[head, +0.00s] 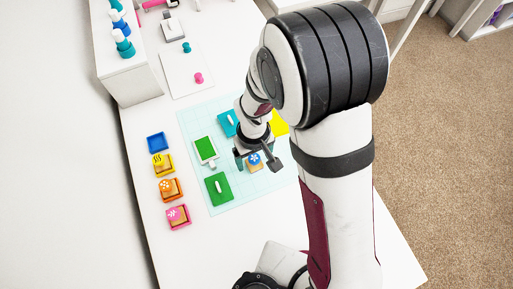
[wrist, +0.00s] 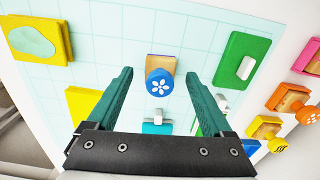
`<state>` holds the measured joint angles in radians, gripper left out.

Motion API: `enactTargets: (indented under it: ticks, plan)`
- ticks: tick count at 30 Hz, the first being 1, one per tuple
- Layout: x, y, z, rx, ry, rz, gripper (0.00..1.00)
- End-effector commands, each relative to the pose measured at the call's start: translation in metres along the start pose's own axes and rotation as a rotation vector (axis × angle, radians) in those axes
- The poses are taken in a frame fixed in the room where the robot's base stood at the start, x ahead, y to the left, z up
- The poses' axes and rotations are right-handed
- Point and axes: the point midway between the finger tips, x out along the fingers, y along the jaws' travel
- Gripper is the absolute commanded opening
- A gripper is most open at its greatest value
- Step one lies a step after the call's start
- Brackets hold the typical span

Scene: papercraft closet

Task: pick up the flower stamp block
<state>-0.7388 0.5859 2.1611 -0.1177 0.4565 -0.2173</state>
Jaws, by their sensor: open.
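The flower stamp block (wrist: 160,84) has a round blue top with a white flower and a wooden body. In the wrist view it is upper centre, on the pale gridded mat, between the lines of my two fingers. In the head view the stamp (head: 254,161) shows its blue top and wooden side below my wrist. My gripper (wrist: 159,74) is open, with one teal finger on each side of the stamp and nothing held. In the head view my gripper (head: 256,157) is partly hidden by my wrist. I cannot tell its exact height above the stamp.
The gridded mat (head: 243,198) also bears a green block (head: 216,194), a white-framed green piece (head: 205,146), a teal block (head: 227,128) and a yellow piece (head: 279,127). Left of it stand an empty-looking blue tray (head: 158,142) and yellow, orange and pink trays holding stamps.

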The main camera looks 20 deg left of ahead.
Motion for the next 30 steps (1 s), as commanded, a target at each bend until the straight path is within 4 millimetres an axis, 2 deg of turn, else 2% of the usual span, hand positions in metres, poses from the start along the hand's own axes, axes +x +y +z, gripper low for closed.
enactTargets:
  ticks: [2, 16, 26, 30]
  plan:
    - [-0.0003, 0.0001, -0.0001, 0.0, 0.0, 0.0, 0.85]
    - [-0.0008, 0.0002, -0.0001, 0.0, 0.0, 0.0, 0.02]
    - [-0.0013, 0.0002, -0.0001, 0.0, 0.0, 0.0, 0.0]
    - [-0.0102, 0.0003, -0.0006, -0.001, 0.002, 0.0, 0.0]
